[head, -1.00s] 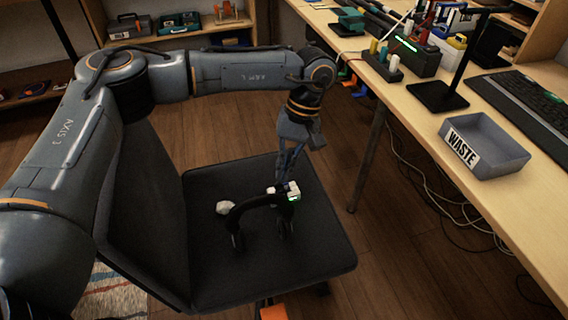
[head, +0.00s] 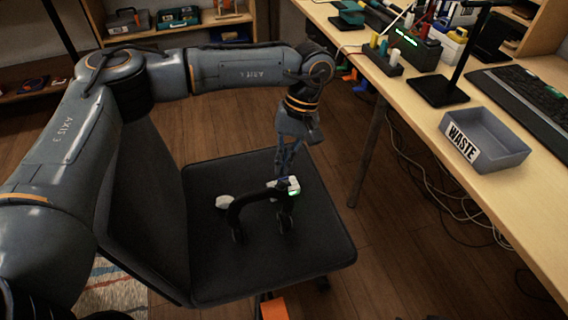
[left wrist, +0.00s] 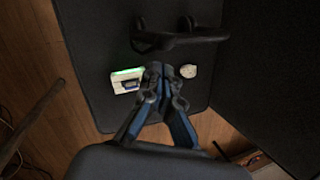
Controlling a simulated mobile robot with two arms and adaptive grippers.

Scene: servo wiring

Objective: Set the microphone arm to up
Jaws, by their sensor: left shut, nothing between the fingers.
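A black headset-like object (head: 252,196) rests on the dark chair seat; its curved bar also shows in the left wrist view (left wrist: 180,41). A white block with a green light (head: 293,187) is at its right end, and shows in the left wrist view (left wrist: 126,81). A pale rounded piece (head: 224,202) is at the left, also in the left wrist view (left wrist: 188,71). I cannot tell which part is the microphone arm. My left gripper (head: 280,179) points down just behind the white block. Its fingers (left wrist: 164,74) are shut and empty, between block and pale piece; contact is unclear.
The chair seat (head: 310,245) is otherwise bare, with its backrest at the left. A wooden desk (head: 425,125) at the right holds a grey WASTE tray (head: 500,150), a keyboard (head: 530,105) and a lamp. Cables hang below it. Shelves stand behind.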

